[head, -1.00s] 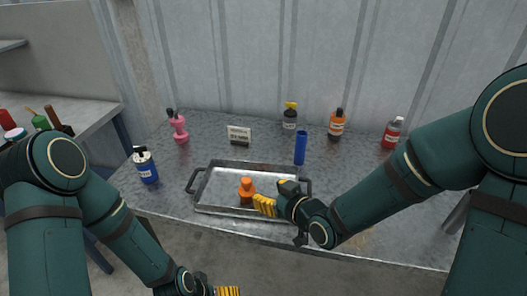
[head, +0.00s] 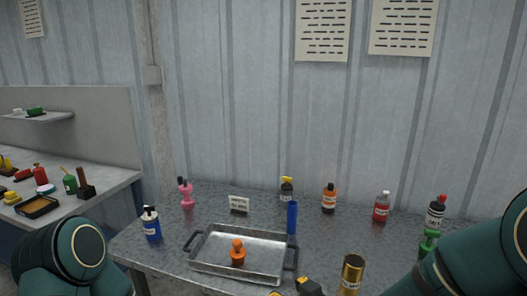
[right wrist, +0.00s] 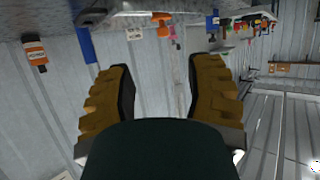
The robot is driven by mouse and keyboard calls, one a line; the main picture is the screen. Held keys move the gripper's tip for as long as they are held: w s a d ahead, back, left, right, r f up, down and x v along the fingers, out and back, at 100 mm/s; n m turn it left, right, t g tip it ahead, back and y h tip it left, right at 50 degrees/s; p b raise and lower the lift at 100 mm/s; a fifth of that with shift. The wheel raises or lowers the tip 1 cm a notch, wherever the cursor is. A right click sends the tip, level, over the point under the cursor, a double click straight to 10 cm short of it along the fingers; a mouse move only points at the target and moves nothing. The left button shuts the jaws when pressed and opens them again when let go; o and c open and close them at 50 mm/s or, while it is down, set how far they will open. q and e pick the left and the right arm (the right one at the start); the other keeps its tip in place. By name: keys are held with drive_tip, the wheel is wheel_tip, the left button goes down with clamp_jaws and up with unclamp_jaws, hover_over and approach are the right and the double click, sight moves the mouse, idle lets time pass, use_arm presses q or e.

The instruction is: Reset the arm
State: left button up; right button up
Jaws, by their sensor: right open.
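My right gripper (right wrist: 164,70) shows in the right wrist view with its yellow fingers wide apart and nothing between them. In the head view only a small yellow and black part of it (head: 300,290) shows at the bottom edge, in front of the tray. My right arm (head: 480,265) comes in from the lower right. Of my left arm (head: 70,260) only a dark green link shows at the lower left; its gripper is out of view. An orange bottle (head: 238,254) stands upright in the metal tray (head: 215,265), apart from my gripper.
The grey table holds a blue-labelled bottle (head: 151,225), a pink bottle (head: 187,194), a blue cylinder (head: 292,218), an orange-labelled bottle (head: 329,199), a red bottle (head: 381,208) and a gold can (head: 351,273). A side bench (head: 110,180) stands left.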

drive_tip(key=s+d+f+m+g+h, duration=0.1)
drive_tip(key=s+d+f+m+g, duration=0.1)
drive_tip(key=s+f+m+g, duration=0.2)
drive_tip(key=s+d+f+m+g+h, duration=0.2)
drive_tip(key=s+f+m+g, duration=0.2)
drive_tip(key=s+f, duration=0.7)
wheel_tip(320, 180, down, 10)
drive_tip(key=shift+s+f+g, duration=0.1)
drive_tip(key=shift+s+g, duration=0.1)
drive_tip(key=shift+g, duration=0.8)
